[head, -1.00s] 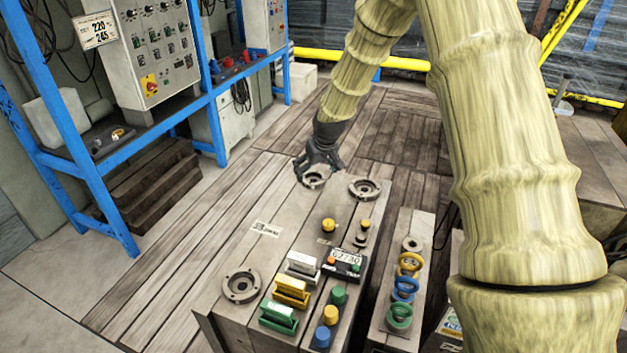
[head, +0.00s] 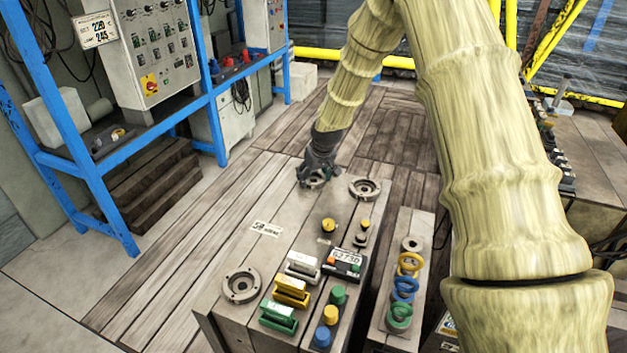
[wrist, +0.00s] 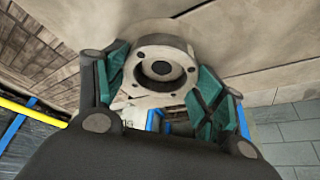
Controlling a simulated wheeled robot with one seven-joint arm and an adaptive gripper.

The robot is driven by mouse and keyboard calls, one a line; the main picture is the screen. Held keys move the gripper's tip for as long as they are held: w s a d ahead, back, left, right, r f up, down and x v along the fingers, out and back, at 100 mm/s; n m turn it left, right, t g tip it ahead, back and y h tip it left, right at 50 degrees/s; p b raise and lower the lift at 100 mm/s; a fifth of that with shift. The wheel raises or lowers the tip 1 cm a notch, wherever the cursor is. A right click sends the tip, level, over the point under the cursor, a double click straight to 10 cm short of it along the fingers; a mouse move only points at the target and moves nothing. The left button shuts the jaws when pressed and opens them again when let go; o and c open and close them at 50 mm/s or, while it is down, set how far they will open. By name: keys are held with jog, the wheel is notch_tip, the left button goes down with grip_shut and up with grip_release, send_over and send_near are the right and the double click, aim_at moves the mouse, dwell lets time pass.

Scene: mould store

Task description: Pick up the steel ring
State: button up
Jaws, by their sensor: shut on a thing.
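The steel ring (wrist: 160,72) is a thick grey flange with a dark central hole and small bolt holes. It fills the space between the two teal fingers of my gripper (wrist: 163,85) in the wrist view, and the fingers are shut on its sides. In the head view my gripper (head: 318,180) is at the far left corner of the grey block (head: 240,322). Part of the ring (head: 317,182) shows under the fingers there. I cannot tell whether it touches the block top.
A similar grey ring (head: 365,187) lies just right of my gripper, another (head: 241,285) at the block's near left. Coloured handles (head: 291,291) and knobs (head: 329,227) stand nearer. A narrow block (head: 393,300) bears coloured rings. A blue rack (head: 190,100) stands left.

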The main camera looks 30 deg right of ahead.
jog(key=shift+r, duration=0.1)
notch_tip(320, 180, up, 10)
dwell(0.6)
dwell(0.5)
